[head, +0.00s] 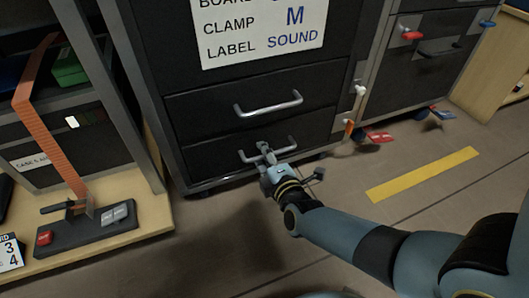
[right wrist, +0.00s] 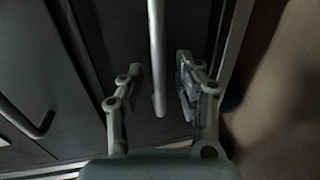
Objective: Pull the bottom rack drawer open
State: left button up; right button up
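The bottom rack drawer (head: 212,157) is dark and sits at the foot of the black rack, looking shut, roughly flush with the drawer above. Its grey bar handle (head: 286,150) is partly hidden by my right gripper (head: 266,151). In the right wrist view, the handle (right wrist: 157,55) runs between the two fingers of the right gripper (right wrist: 160,88). The fingers are apart, with a gap on each side of the bar, and nothing is gripped. My left gripper is in neither view.
The upper drawer (head: 205,111) has its own bar handle (head: 268,106). A wooden shelf (head: 150,220) with a black tray stands at the left. Another black cabinet (head: 410,75) stands at the right.

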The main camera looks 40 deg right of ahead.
grip_shut()
dwell(0.3)
dwell(0.4)
